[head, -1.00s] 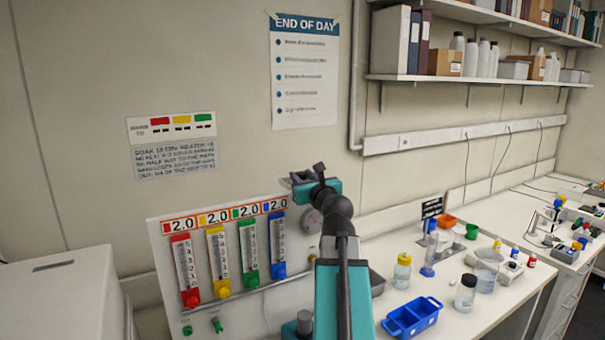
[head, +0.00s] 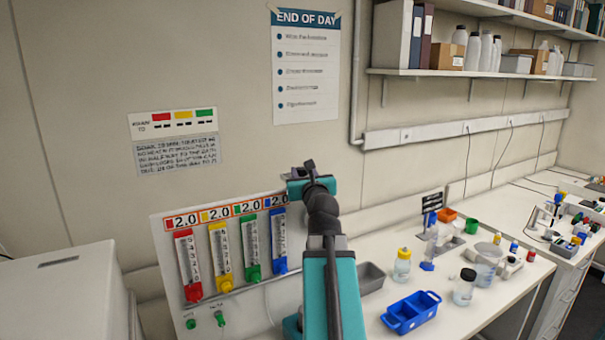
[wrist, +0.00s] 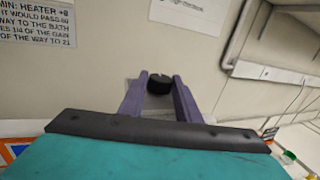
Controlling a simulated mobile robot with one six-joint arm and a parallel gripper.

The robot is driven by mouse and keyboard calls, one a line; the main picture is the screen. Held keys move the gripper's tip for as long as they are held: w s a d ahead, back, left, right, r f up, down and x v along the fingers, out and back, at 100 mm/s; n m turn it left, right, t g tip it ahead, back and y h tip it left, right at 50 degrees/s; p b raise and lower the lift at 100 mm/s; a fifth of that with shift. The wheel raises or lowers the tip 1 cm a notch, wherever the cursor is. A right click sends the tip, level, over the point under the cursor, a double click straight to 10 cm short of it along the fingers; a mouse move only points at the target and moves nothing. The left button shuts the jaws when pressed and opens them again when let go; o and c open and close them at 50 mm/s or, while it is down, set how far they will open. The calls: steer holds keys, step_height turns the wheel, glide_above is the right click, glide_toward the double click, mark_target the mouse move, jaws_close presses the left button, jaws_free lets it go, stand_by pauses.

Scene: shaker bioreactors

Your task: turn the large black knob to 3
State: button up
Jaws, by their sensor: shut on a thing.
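The black knob (wrist: 160,85) shows in the wrist view, between the two purple fingers of my gripper (wrist: 160,79). The fingers are shut on its two sides. Its scale and the number it points to cannot be read. In the head view my gripper (head: 309,172) is at the upper right of the white panel (head: 165,262), and my arm and gripper hide the knob there.
The panel carries red (head: 187,265), yellow (head: 220,258), green (head: 249,250) and blue (head: 279,240) flow tubes, each under a 2.0 label. A blue tray (head: 411,313), a grey tray (head: 370,278) and several bottles stand on the bench to the right. A white box (head: 60,300) is at left.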

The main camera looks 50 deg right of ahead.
mark_target(302, 173)
steer(key=o, duration=1.1)
steer(key=shift+c, duration=0.2)
steer(key=shift+s, duration=0.1)
steer(key=shift+b+v, duration=1.15)
steer(key=shift+v, duration=0.3)
steer(key=shift+s+a+f+b, duration=0.1)
steer(key=shift+a+f+b, duration=0.05)
steer(key=shift+b, duration=0.5)
